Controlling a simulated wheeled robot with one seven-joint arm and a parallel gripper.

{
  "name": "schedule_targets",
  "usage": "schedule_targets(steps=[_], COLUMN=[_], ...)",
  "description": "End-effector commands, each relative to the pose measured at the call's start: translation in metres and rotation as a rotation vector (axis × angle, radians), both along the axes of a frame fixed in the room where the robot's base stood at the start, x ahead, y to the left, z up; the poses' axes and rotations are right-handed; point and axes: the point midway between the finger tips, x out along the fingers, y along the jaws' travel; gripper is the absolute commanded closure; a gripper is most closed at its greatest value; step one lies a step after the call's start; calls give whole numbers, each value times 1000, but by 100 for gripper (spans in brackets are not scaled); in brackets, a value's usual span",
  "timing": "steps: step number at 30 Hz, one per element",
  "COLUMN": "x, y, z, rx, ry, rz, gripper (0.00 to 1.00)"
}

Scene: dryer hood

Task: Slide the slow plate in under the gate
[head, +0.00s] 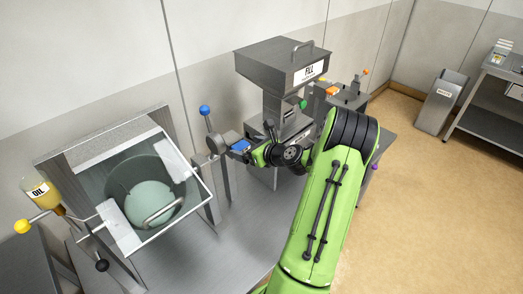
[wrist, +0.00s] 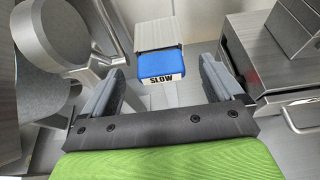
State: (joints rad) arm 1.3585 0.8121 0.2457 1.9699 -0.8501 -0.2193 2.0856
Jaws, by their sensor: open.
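The slow plate is blue with a white "SLOW" label (wrist: 161,66). In the wrist view it sits ahead of my gripper (wrist: 163,85), between the lines of the two fingers, at the end of a grey metal block (wrist: 158,34). In the head view the blue plate (head: 240,145) lies just left of my gripper (head: 256,153). My gripper is open, with nothing between its fingers. I cannot tell which part is the gate; a grey upright with a blue ball lever (head: 205,110) stands beside the plate.
A drum with a glass-fronted hood (head: 150,190) stands to the left, with an oil bottle (head: 40,193) beside it. A grey hopper marked "FILL" (head: 283,60) stands behind my arm. The grey bench top (head: 225,255) in front is clear. A bin (head: 441,102) stands far right.

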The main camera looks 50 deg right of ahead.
Motion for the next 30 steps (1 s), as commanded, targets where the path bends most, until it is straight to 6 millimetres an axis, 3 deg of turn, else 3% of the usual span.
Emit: schedule_targets(steps=[6,14,26,27,30], x=[22,23,23,23,23], y=[-2,-3,-3,-3,-3], z=[-9,-10,-10,-10,-10], rx=[0,-1,-1,-1,-1], ry=[1,1,1,0,0], rz=[1,0,0,0,0], gripper=[6,8,69,38,53])
